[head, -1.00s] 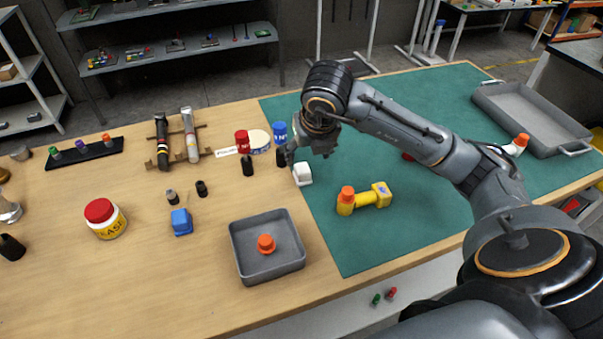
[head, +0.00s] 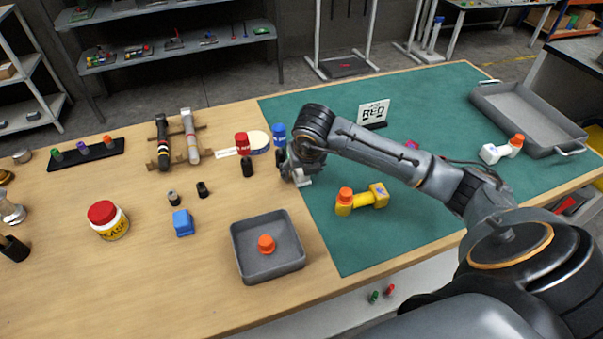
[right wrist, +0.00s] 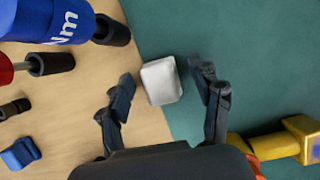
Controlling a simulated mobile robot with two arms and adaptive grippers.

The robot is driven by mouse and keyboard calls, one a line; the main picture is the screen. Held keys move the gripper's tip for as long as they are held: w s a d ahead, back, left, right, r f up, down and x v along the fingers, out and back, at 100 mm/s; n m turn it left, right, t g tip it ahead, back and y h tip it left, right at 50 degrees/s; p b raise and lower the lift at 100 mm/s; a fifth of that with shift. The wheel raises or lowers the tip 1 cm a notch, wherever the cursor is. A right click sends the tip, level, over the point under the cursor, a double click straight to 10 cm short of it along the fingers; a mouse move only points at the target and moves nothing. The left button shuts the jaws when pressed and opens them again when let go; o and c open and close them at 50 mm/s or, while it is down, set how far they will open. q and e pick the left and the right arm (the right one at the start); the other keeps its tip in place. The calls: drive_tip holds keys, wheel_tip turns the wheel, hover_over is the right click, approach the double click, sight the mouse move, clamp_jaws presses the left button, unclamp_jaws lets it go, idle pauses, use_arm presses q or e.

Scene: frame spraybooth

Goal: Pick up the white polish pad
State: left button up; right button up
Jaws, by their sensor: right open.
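The white polish pad (right wrist: 161,81) is a small white block with rounded edges. In the right wrist view it lies across the border between the bare wood and the green mat, between the spread fingers of my right gripper (right wrist: 166,88). The fingers stand apart on either side of it, with visible gaps, so it is not gripped. In the head view my right gripper (head: 296,172) is over the pad (head: 303,182) and hides most of it. My left gripper is not in view.
Close by stand blue (head: 279,132) and red (head: 242,142) capped cylinders and a yellow tool (head: 363,198) with an orange cap. A grey tray (head: 241,262) holds an orange piece. A blue block (head: 183,223) lies left. The green mat's front (head: 365,245) is clear.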

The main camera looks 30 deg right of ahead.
drive_tip(key=c, duration=1.2)
drive_tip(key=shift+c, duration=0.2)
drive_tip(key=shift+r+b, duration=0.3)
drive_tip(key=shift+r, duration=0.3)
drive_tip(key=s+a+r, duration=0.8)
drive_tip(key=s+r, duration=0.3)
drive_tip(key=r, duration=0.1)
drive_tip(key=shift+a+b, duration=0.3)
drive_tip(key=shift+f, duration=0.1)
